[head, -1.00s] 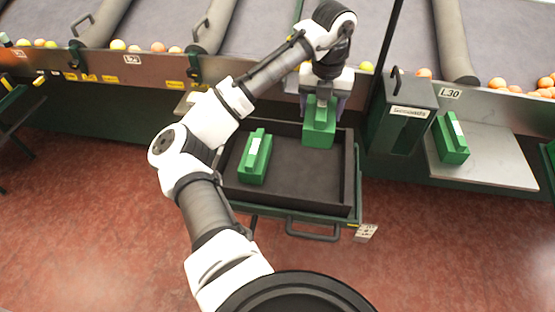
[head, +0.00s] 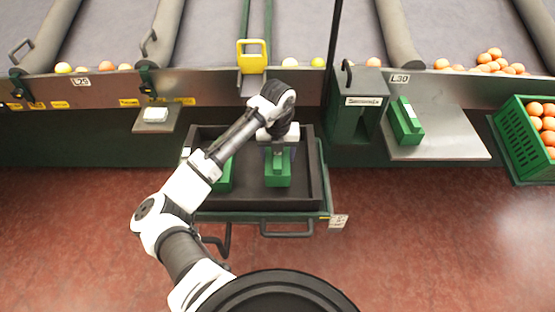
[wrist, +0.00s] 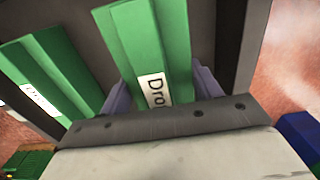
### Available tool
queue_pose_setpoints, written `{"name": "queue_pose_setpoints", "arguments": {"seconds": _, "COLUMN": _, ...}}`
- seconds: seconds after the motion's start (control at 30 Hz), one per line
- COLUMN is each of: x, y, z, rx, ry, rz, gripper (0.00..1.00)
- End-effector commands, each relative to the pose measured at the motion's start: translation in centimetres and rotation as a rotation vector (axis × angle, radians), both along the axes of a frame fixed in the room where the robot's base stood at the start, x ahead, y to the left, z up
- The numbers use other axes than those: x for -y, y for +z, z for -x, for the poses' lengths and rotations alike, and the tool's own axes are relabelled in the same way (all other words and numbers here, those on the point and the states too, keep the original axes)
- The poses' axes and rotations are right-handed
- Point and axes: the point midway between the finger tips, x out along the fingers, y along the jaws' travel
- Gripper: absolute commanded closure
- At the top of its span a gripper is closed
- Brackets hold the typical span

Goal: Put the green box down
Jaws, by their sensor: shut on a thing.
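My gripper (head: 278,152) is shut on a green box (head: 278,178) in the right part of the black tray (head: 250,203) of a cart. In the wrist view this held green box (wrist: 150,45) has a white label and lies between my two fingers. A second green box (head: 225,175) stands to its left in the same tray, partly hidden by my arm in the head view; it also shows in the wrist view (wrist: 55,75). I cannot tell whether the held box touches the tray floor.
Another green box (head: 405,120) stands on a grey shelf (head: 450,140) at the right, beside a dark green bin (head: 358,110). A yellow-handled item (head: 252,55) stands at the conveyor edge behind the tray.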

Motion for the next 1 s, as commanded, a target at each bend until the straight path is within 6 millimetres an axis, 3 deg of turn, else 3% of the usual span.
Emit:
{"name": "queue_pose_setpoints", "arguments": {"seconds": 0.2, "x": -0.1, "y": -3.0, "z": 0.0, "rx": -0.001, "ry": 0.001, "rz": 0.000, "gripper": 0.68}}
{"name": "queue_pose_setpoints", "arguments": {"seconds": 0.6, "x": 0.0, "y": -3.8, "z": 0.0, "rx": -0.001, "ry": 0.000, "rz": 0.000, "gripper": 0.68}}
{"name": "queue_pose_setpoints", "arguments": {"seconds": 0.63, "x": 0.0, "y": -3.7, "z": 0.0, "rx": -0.001, "ry": 0.000, "rz": 0.000, "gripper": 0.34}}
{"name": "queue_pose_setpoints", "arguments": {"seconds": 0.7, "x": 0.0, "y": -3.7, "z": 0.0, "rx": -0.001, "ry": 0.000, "rz": 0.000, "gripper": 0.25}}
{"name": "queue_pose_setpoints", "arguments": {"seconds": 0.8, "x": 0.0, "y": -3.7, "z": 0.0, "rx": -0.001, "ry": 0.000, "rz": 0.000, "gripper": 0.15}}
{"name": "queue_pose_setpoints", "arguments": {"seconds": 1.0, "x": 0.0, "y": -3.7, "z": 0.0, "rx": -0.001, "ry": 0.000, "rz": 0.000, "gripper": 0.15}}
